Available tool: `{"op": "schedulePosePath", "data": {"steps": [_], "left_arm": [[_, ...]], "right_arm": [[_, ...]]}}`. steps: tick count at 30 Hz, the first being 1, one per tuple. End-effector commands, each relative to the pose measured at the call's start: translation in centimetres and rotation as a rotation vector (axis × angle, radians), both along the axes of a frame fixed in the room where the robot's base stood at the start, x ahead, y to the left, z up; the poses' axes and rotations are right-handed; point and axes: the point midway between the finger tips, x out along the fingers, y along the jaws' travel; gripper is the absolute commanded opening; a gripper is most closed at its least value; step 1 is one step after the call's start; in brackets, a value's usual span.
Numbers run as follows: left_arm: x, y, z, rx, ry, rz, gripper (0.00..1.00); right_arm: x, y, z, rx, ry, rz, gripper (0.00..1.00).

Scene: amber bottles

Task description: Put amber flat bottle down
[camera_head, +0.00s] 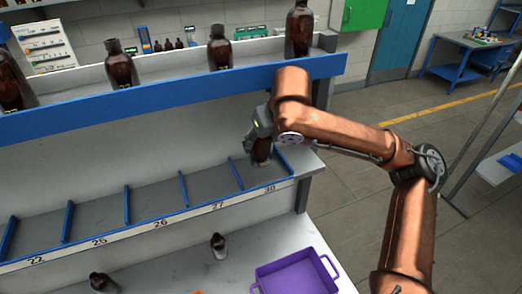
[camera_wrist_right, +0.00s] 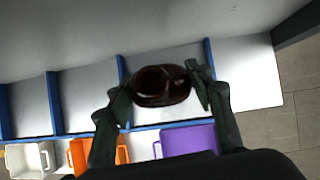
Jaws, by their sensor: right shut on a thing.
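The amber flat bottle (camera_head: 262,152) is dark brown and upright in the head view, at the compartment labelled 30 on the lower shelf (camera_head: 100,215). My right gripper (camera_head: 260,136) is around its upper part, shut on it. In the right wrist view, the bottle (camera_wrist_right: 161,86) is seen from above between the two fingers of my right gripper (camera_wrist_right: 163,92), with blue dividers to either side. Whether its base touches the shelf floor I cannot tell. My left gripper is not in view.
Several amber bottles stand on the upper shelf, one (camera_head: 121,66) at left. Blue dividers (camera_head: 184,188) separate empty compartments to the left. Below are a purple crate (camera_head: 296,274) and two small dark bottles, one (camera_head: 218,245) near the middle.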

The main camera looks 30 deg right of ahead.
Motion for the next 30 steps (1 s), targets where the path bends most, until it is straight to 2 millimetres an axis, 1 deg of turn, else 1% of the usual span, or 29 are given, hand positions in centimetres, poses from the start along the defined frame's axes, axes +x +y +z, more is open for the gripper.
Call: {"op": "schedulePosePath", "data": {"steps": [1, 3, 6, 8, 19, 20, 27, 30], "left_arm": [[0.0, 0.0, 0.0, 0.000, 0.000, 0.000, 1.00], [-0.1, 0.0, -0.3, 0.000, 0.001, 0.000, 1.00], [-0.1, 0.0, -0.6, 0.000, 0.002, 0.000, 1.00], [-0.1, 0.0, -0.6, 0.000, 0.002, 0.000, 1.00], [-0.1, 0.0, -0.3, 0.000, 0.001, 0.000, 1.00], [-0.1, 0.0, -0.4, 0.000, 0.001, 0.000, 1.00], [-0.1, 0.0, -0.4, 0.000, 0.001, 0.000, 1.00], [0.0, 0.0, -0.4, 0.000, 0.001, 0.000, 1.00]], "right_arm": [[0.5, 0.0, 0.0, 0.000, 0.000, 0.000, 0.21], [0.3, -0.1, -1.4, -0.002, 0.002, -0.001, 0.21], [0.3, -0.1, -3.0, 0.000, 0.002, -0.001, 0.21], [0.3, -0.1, -3.5, -0.001, 0.000, -0.002, 0.21], [0.3, -0.1, -3.7, -0.001, -0.001, -0.001, 0.21], [0.3, 0.0, -3.7, -0.001, -0.001, -0.001, 0.50], [0.3, 0.0, -3.8, 0.000, 0.000, -0.001, 0.66], [0.3, 0.0, -3.8, 0.000, 0.000, -0.001, 0.66]]}}
